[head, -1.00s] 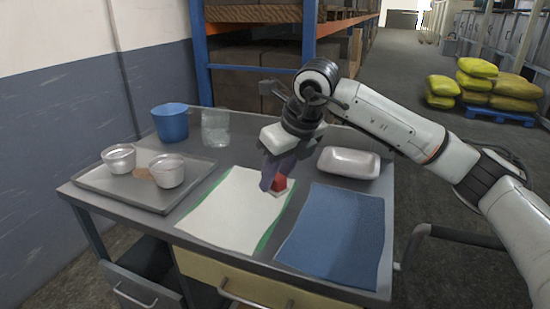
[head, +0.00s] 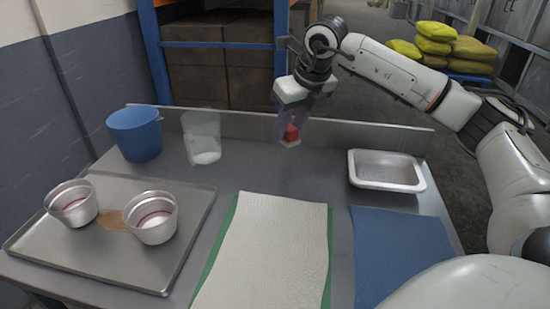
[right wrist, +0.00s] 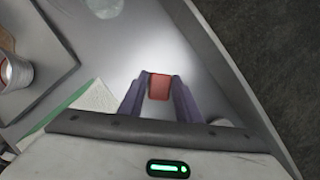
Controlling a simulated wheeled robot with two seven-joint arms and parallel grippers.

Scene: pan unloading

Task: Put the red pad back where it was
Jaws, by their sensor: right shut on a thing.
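The red pad (head: 291,133) is held between the fingers of my right gripper (head: 291,125), with a pale layer under the red part. The gripper is over the back of the grey table, between the clear container and the metal dish. The right wrist view also shows the red pad (right wrist: 159,87) between the two purple fingertips, with grey tabletop beyond it. The pad appears to be above the surface, but the exact gap is hard to tell. My left gripper is not in view.
A tray (head: 178,262) with two metal cups stands at left. A blue cup (head: 134,134) and clear container (head: 202,138) stand behind it. A white cloth (head: 270,245) on green, a blue mat (head: 395,250) and a metal dish (head: 387,170) lie right. A raised lip edges the back.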

